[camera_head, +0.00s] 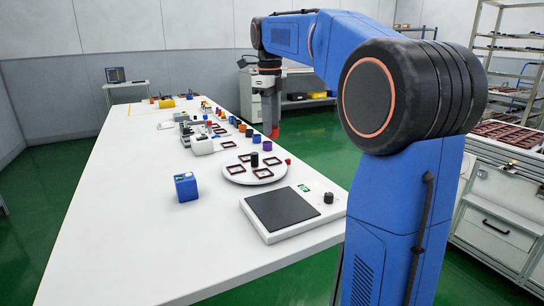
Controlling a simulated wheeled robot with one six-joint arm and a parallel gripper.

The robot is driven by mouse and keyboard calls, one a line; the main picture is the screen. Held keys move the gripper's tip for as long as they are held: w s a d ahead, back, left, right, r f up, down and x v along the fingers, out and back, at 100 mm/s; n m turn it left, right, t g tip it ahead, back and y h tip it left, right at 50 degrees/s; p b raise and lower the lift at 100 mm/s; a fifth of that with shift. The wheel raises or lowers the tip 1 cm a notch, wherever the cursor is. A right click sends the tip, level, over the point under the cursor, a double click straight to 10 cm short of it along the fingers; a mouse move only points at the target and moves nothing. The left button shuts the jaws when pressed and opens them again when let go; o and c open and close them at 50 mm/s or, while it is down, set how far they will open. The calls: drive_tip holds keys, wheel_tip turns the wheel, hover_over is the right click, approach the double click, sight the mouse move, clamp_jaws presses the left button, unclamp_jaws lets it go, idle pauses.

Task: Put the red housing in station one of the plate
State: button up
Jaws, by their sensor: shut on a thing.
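My gripper (269,122) hangs from my arm past the right edge of the long white table, far from the camera. It is shut on a small red piece (275,132), which looks like the red housing. The fingers are too small to make out in detail. A round white plate (232,180) lies nearer on the table, apart from the gripper. It carries several dark red square frames (263,173) around a black centre post (254,160). Which station is number one cannot be told.
A scale with a dark pad (283,209) stands nearest on the table, with a blue box (186,187) to its left. Several small coloured parts and a grey device (198,141) crowd the table behind the plate. The table's left side (130,220) is clear.

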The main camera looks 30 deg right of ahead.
drive_tip(key=shift+f, duration=4.15)
drive_tip(key=shift+a+f, duration=0.1)
drive_tip(key=o, duration=1)
drive_tip(key=r, duration=1.2)
drive_tip(key=shift+s+a+r, duration=0.1)
drive_tip(key=shift+s+a, duration=0.1)
